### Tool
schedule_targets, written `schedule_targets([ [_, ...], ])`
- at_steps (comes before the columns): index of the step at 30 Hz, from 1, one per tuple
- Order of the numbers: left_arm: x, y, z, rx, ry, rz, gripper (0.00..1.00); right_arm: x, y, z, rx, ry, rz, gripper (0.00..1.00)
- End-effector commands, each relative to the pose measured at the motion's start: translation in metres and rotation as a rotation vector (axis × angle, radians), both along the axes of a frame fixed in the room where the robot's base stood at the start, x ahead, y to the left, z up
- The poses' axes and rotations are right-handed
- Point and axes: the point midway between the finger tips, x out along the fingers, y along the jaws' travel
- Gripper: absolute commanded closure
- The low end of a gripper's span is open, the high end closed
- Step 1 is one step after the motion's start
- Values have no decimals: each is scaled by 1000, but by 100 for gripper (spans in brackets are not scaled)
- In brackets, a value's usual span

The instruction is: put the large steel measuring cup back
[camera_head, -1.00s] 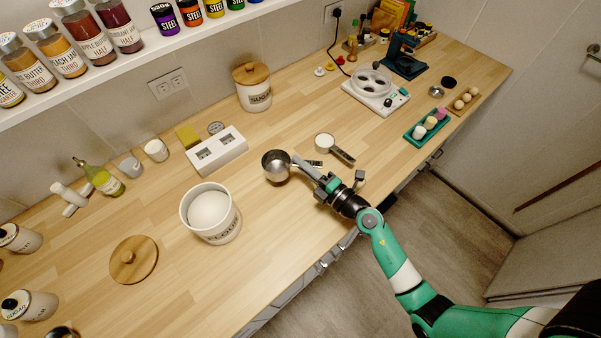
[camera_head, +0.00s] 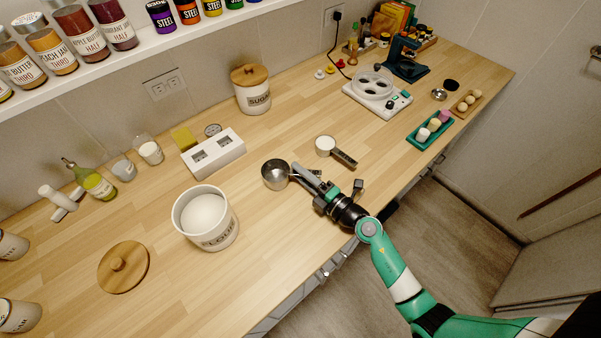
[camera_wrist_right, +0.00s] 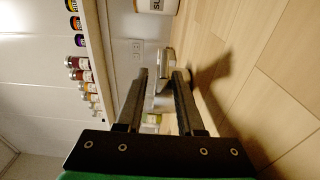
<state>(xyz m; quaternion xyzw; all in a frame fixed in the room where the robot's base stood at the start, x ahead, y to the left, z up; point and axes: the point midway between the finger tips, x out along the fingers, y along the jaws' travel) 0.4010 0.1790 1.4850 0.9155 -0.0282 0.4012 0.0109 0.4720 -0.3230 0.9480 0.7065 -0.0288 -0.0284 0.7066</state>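The large steel measuring cup (camera_head: 275,175) is on or close above the wooden counter, right of the flour canister, its bowl facing up. Its handle points right toward my right gripper (camera_head: 300,175). The gripper's fingers are apart around the handle area; whether they touch the handle is not clear. In the right wrist view the fingers (camera_wrist_right: 162,75) show a gap, with the cup's shiny metal (camera_wrist_right: 165,55) beyond and between the tips. My left gripper is not in view.
The flour canister (camera_head: 177,220) stands open, its wooden lid (camera_head: 123,267) to the left. A white two-slot block (camera_head: 213,153) and sugar canister (camera_head: 252,98) stand behind. A white scale-like device (camera_head: 390,108) is at right. Bare counter lies in front of the cup.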

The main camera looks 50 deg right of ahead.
Motion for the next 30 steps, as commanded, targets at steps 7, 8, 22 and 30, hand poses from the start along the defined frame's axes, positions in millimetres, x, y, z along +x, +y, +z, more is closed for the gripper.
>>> schedule_targets([
  [7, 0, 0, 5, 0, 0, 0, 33, -16, 1, 3, 1, 3, -2, 63],
  [8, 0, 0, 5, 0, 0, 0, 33, -22, 1, 3, 1, 3, -2, 63],
  [22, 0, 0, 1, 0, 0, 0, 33, -116, 9, 3, 1, 1, -2, 63],
  [30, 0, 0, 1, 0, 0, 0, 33, -120, 10, 4, 0, 0, 0, 63],
])
